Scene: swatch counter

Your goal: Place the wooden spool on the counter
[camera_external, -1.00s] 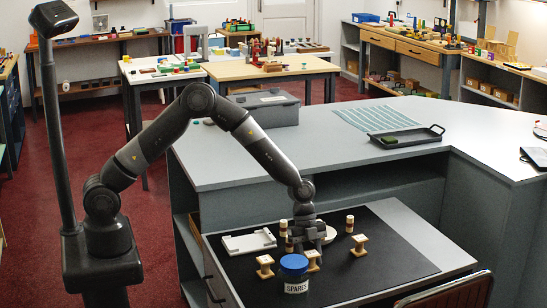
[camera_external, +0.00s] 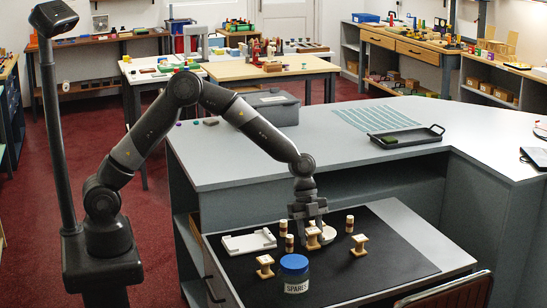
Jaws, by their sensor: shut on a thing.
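My gripper (camera_external: 307,224) is over the black mat on the lower pull-out surface, fingers pointing down. It is shut on a pale wooden spool (camera_external: 313,240), which appears raised a little above the mat. Two similar wooden spools stand on the mat, one at the left (camera_external: 265,266) and one at the right (camera_external: 359,245). The grey counter (camera_external: 260,157) lies behind and higher than this surface, with much bare top.
A jar labelled SPARES (camera_external: 294,275) with a blue lid, a white tray (camera_external: 249,243), a white round piece (camera_external: 328,232) and banded cylinders (camera_external: 350,224) share the mat.

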